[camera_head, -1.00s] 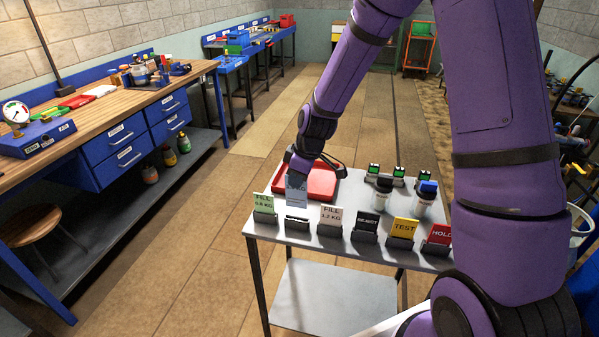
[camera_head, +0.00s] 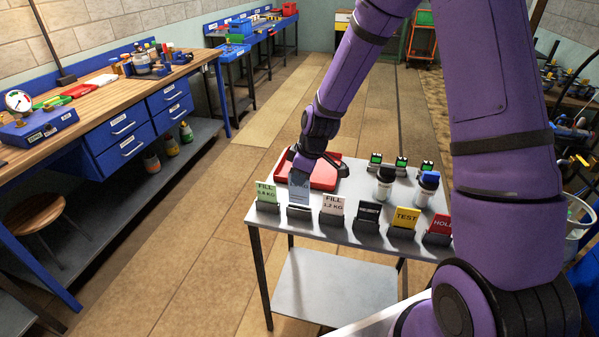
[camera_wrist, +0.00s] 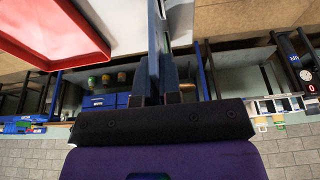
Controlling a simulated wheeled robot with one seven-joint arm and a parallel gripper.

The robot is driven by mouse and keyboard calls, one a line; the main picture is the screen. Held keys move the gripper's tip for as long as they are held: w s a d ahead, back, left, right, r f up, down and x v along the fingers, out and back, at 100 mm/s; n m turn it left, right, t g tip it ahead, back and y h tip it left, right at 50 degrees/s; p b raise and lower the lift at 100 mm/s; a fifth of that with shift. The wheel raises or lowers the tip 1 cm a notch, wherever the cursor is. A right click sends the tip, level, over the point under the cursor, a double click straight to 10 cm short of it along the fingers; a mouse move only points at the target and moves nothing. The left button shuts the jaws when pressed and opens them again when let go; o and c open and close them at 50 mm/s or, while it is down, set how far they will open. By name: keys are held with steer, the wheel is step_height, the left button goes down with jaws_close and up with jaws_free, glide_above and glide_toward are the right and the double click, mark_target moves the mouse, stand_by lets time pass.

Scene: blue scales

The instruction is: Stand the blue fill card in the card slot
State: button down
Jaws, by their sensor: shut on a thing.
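The blue fill card (camera_head: 299,190) is upright in my gripper (camera_head: 301,174), which is shut on its upper part and partly covers its print. The card is directly above the dark card slot (camera_head: 299,212), second from the left in the front row. Its bottom edge meets the slot's top in the picture; I cannot tell whether it is inside. In the wrist view my gripper (camera_wrist: 158,97) shows at the centre, with the card (camera_wrist: 157,35) seen nearly edge-on beyond the fingers.
A green fill card (camera_head: 265,193) stands close left and a pale fill card (camera_head: 333,204) close right. Black, yellow (camera_head: 406,218) and red cards follow. A red tray (camera_head: 325,175) lies behind, with two jars (camera_head: 384,184) to its right on the grey table.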

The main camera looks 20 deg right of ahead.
mark_target(299, 190)
steer(key=shift+f, duration=1.7)
steer(key=shift+f, duration=1)
steer(key=c, duration=1.2)
jaws_free()
steer(key=shift+r, duration=0.1)
steer(key=v, duration=1)
steer(key=shift+r, duration=0.3)
